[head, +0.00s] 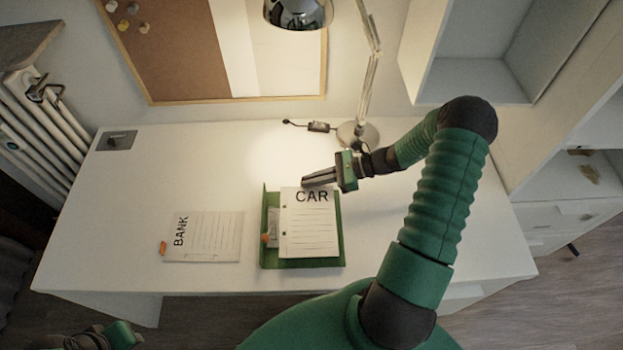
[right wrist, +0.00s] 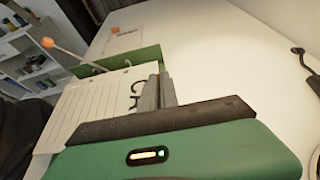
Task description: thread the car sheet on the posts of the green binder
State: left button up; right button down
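The white CAR sheet (head: 309,230) lies over the open green binder (head: 341,246) in the head view, with two holes along its left edge. My right gripper (head: 318,179) is shut on the sheet's upper edge, near the word CAR. The right wrist view shows its closed fingers (right wrist: 157,91) at the edge of the sheet (right wrist: 88,112). The binder (right wrist: 148,58) shows beyond it, with an orange-tipped lever (right wrist: 62,50). My left gripper (head: 118,335) shows only partly at the lower left, away from the binder.
The BANK sheet (head: 212,240), with an orange tab, lies left of the binder on the white desk (head: 150,180). A lamp (head: 357,134) stands behind my right gripper, with its cord switch (head: 318,127) nearby. The desk's left side is mostly clear.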

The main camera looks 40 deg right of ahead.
jog(key=shift+f, duration=0.3)
dwell(0.5)
jog(key=shift+f+b, duration=0.75)
jog(key=shift+f, duration=0.55)
dwell(1.6)
jog(key=c, duration=1.5)
grip_release()
jog(key=shift+c, duration=0.2)
jog(key=v, duration=1.6)
jog(key=shift+s+d, duration=0.2)
jog(key=shift+d, duration=0.15)
